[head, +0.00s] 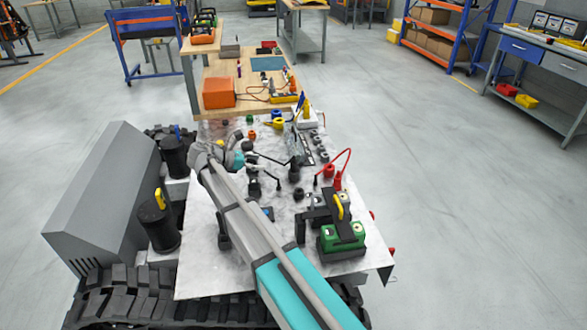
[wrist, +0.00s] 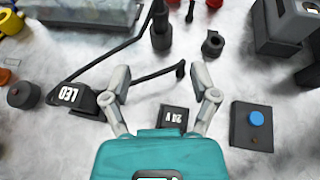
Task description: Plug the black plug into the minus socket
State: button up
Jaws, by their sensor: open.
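My gripper (wrist: 161,86) is open over the bench top, its two grey fingers spread wide with nothing held. In the head view my gripper (head: 238,158) is small and partly hidden by my arm. In the wrist view a thin black lead passes between the fingers. It ends in a small black tip (wrist: 180,69), perhaps the black plug, ahead of the right finger. A black block marked "24 V" (wrist: 176,118) lies between the fingers, close to the teal gripper body. No minus mark is readable, so I cannot tell which thing is the minus socket.
A black "LED" block (wrist: 90,103) lies left of the fingers. A black block with a blue button (wrist: 252,124) stands to the right. In the head view a green box (head: 343,238) stands right of my arm, near a red lead (head: 337,160).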

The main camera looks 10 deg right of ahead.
jog(key=b, duration=0.3)
send_near(293, 162)
jog(key=d+f, duration=0.1)
jog(key=w+d+f, duration=0.1)
jog(key=d+f, duration=0.1)
jog(key=shift+w+f, duration=0.1)
jog(key=shift+f, duration=0.1)
jog(key=shift+w+d+f, duration=0.15)
jog(key=shift+d, duration=0.55)
jog(key=shift+r+b+x, duration=0.15)
jog(key=shift+b+x, duration=0.25)
jog(key=shift+x, duration=0.9)
jog(key=shift+r+b+x, duration=0.15)
jog(key=shift+b+x, duration=0.25)
jog(key=shift+x, duration=0.95)
grip_shut()
